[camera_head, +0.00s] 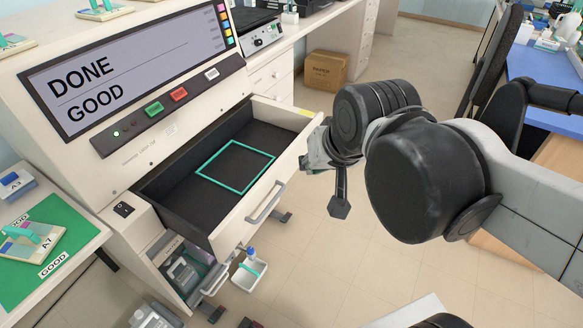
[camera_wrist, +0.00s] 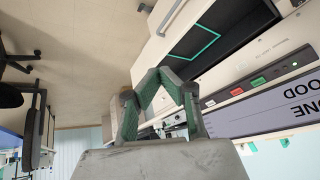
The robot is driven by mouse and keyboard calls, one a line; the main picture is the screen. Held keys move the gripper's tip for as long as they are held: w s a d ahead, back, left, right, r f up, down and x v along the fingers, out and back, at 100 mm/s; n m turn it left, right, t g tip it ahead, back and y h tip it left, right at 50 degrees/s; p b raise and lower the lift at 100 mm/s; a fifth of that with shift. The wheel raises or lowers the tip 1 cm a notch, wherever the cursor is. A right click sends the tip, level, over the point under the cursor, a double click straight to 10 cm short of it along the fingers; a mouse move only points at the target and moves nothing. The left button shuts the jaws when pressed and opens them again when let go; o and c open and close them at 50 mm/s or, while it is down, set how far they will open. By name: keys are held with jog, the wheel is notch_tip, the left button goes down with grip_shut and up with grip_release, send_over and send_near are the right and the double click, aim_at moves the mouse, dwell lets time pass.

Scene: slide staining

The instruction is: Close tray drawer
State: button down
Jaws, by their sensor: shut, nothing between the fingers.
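The tray drawer (camera_head: 225,165) is pulled out of the white machine in the head view. Its dark floor bears a teal square outline and nothing lies on it. The drawer's white front has a metal handle (camera_head: 266,203). In the wrist view the drawer (camera_wrist: 213,35) is at the upper right, with the teal outline partly showing. My gripper (camera_head: 308,158) is beside the right part of the drawer front, on its outer side; I cannot tell whether it touches. In the wrist view my gripper (camera_wrist: 158,75) is shut, with its fingertips together and empty.
The machine's screen (camera_head: 130,62) reads DONE and GOOD, above green, red and white buttons. Below the drawer is an open lower compartment and a small white container (camera_head: 249,273). A green mat (camera_head: 45,250) with slide holders lies at left. A cardboard box (camera_head: 325,70) stands on the floor behind.

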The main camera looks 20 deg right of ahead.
jog(key=w+d+f+m+g+y+b, duration=0.1)
jog(key=w+d+f+m+b, duration=0.2)
jog(key=w+m, duration=0.35)
jog(key=w+d+f+m+g+b, duration=0.1)
jog(key=w+d+f+m, duration=0.35)
jog(key=w+m, duration=0.2)
jog(key=w+d+f+m+g+y+b, duration=0.1)
jog(key=w+d+f+m+b, duration=0.1)
jog(key=w+f+m, duration=0.5)
jog(key=m+b, duration=0.5)
jog(key=m, duration=0.1)
send_near(292, 168)
notch_tip(292, 168, down, 4)
jog(key=s+d, duration=0.2)
jog(key=shift+y, duration=0.3)
jog(key=shift+w+a+f, duration=0.1)
jog(key=shift+w+a, duration=0.5)
jog(key=shift+w, duration=0.25)
jog(key=shift+w+a+f, duration=0.1)
jog(key=shift+w+a, duration=0.55)
jog(key=shift+w, duration=0.25)
